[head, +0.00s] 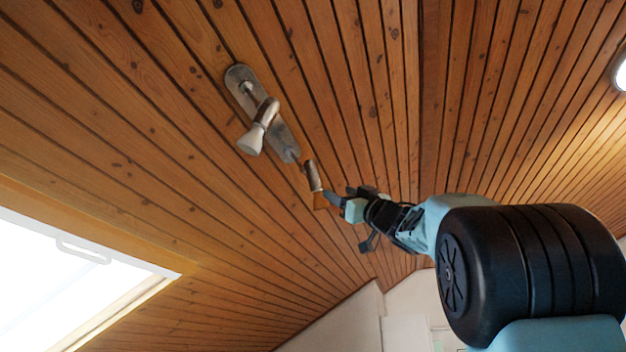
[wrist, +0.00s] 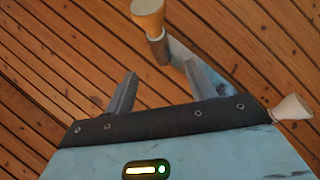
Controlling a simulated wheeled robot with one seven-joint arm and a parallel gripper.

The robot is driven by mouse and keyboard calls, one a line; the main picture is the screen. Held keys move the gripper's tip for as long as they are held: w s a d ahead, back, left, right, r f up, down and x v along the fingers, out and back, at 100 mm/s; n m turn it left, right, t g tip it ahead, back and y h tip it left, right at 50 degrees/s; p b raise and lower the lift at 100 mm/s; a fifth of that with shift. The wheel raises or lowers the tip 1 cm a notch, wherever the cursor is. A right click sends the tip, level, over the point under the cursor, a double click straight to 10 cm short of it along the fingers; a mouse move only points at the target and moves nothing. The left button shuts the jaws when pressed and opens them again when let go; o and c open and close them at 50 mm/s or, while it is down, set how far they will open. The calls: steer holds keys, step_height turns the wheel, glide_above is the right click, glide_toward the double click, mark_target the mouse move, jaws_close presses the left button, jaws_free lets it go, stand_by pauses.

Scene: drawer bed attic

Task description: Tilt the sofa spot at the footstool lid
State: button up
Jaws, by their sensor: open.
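A metal bar lamp (head: 272,120) is fixed to the sloping wooden ceiling in the head view and carries two spots. The spot near my gripper (head: 312,176) has a brown-grey body and an orange-tan shade; in the wrist view its shade (wrist: 148,12) points up, away from my gripper. The other spot (head: 252,138) has a white shade and also shows in the wrist view (wrist: 292,107). Which is the sofa spot is not marked. My gripper (wrist: 160,69) is open, its fingers apart just short of the nearer spot; I cannot tell whether they touch. The footstool is not in view.
The plank ceiling (head: 150,130) slopes close behind the lamp. A bright skylight (head: 70,275) is at the lower left. A round ceiling light (head: 621,74) is at the right edge. Free air lies below the lamp.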

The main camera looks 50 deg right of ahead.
mark_target(319, 181)
steer(key=p+x, duration=0.6)
steer(key=x, duration=0.5)
steer(key=shift+w+d+r+p, duration=0.1)
steer(key=shift+r+p, duration=0.2)
steer(key=shift+p, duration=0.05)
steer(key=shift+w+r+p, duration=0.3)
steer(key=shift+w, duration=0.2)
